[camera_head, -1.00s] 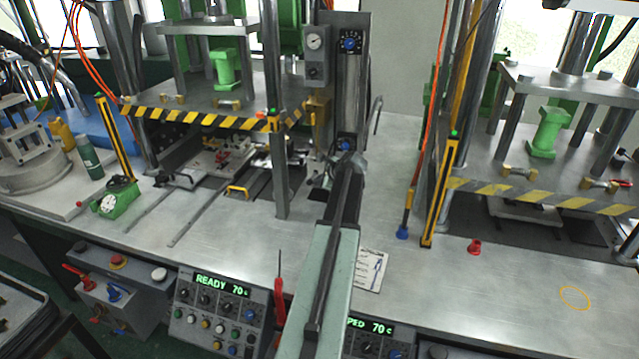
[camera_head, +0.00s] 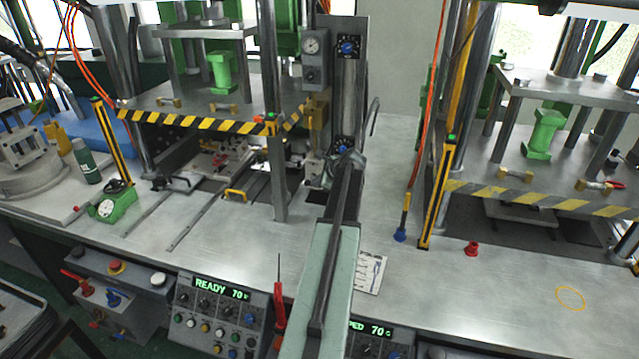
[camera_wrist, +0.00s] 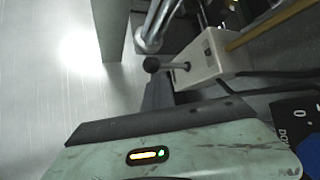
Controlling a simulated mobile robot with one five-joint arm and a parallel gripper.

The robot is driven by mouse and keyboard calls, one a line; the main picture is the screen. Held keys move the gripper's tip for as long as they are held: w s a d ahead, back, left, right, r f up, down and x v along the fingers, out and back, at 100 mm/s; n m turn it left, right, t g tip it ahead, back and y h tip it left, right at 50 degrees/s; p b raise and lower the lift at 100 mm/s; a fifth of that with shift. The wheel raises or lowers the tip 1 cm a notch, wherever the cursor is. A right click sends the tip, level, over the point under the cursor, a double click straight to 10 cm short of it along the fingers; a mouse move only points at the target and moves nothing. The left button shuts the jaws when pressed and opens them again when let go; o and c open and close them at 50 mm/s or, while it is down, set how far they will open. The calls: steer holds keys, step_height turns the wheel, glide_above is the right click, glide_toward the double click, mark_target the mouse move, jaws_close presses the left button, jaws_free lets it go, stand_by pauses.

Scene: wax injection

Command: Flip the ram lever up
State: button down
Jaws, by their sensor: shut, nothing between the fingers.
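A short lever with a black ball knob (camera_wrist: 152,64) sticks out to the left from a pale box (camera_wrist: 207,58) in the wrist view. It looks like the ram lever, but no label on it can be read. My gripper (camera_wrist: 157,88) is a dark, shut finger shape just below the knob, with nothing held. Whether it touches the knob cannot be told. In the head view my gripper (camera_head: 345,160) is at the far end of my arm, by the grey upright column (camera_head: 348,85). My arm hides the lever there.
A press with a striped guard (camera_head: 195,121) stands left of my arm, and another press (camera_head: 560,195) stands right. A metal post (camera_head: 279,180) rises close to my arm's left. A red-handled tool (camera_head: 279,305) is at the table's front edge. Bare tabletop (camera_head: 440,285) lies right.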

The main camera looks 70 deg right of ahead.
steer(key=shift+w+r+p, duration=0.3)
steer(key=shift+r+p, duration=0.2)
steer(key=shift+r, duration=0.05)
stand_by(0.9)
steer(key=shift+d+r+p, duration=0.15)
steer(key=shift+r+p, duration=0.4)
steer(key=shift+p, duration=0.15)
step_height(320, 180, down, 4)
steer(key=s+d+b, duration=0.2)
steer(key=s+b, duration=0.1)
steer(key=b, duration=0.1)
steer(key=p+v, duration=0.8)
steer(key=v, duration=0.2)
steer(key=shift+w+d+r, duration=0.2)
steer(key=shift+r, duration=0.35)
